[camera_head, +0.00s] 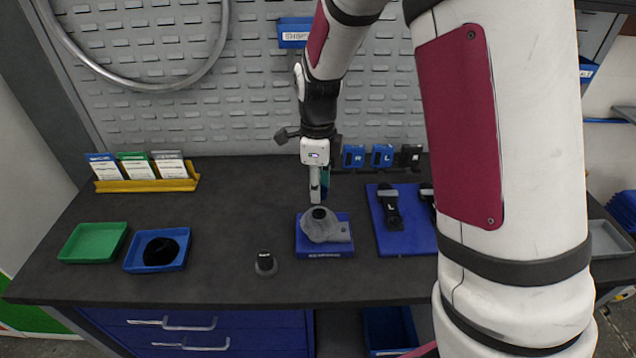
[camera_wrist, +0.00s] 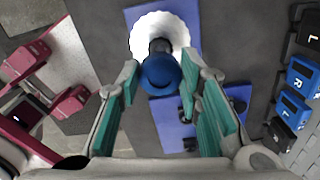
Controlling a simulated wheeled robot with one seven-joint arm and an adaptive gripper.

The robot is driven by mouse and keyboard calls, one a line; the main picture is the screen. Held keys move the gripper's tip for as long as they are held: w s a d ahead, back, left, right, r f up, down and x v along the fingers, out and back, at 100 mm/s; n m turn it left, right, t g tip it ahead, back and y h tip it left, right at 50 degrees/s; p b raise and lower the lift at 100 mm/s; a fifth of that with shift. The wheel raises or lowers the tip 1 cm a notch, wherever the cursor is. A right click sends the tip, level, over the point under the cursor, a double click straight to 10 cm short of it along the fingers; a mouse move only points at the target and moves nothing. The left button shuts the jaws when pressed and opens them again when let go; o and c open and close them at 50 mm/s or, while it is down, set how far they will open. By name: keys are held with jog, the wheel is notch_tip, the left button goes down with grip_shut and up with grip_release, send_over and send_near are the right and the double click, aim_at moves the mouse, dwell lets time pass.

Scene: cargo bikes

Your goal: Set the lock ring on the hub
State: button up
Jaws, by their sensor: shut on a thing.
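The grey hub (camera_head: 322,226) sits on a blue base (camera_head: 340,247) on the bench, with a dark post rising from its middle. In the wrist view the hub shows as a bright scalloped disc (camera_wrist: 160,28) with the dark post (camera_wrist: 160,46). My gripper (camera_head: 316,198) points down just above the hub. In the wrist view its teal-padded fingers are shut on a round blue piece (camera_wrist: 161,76), seemingly the lock ring. The piece overlaps the near side of the post; I cannot tell whether they touch. The piece is not clear in the head view.
A dark knob-like part (camera_head: 265,263) stands left of the base. A blue tray (camera_head: 140,265) with a black round part and an empty green tray (camera_head: 93,243) lie further left. A blue board (camera_head: 405,245) with black parts is close on the right. A yellow card holder (camera_head: 148,186) stands behind.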

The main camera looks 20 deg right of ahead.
aim_at(318, 214)
jog(key=shift+f+b, duration=0.95)
jog(key=shift+f, duration=1.6)
jog(key=shift+f, duration=0.55)
jog(key=o, duration=1)
jog(key=shift+r, duration=0.1)
notch_tip(318, 214, up, 12)
jog(key=shift+r, duration=0.1)
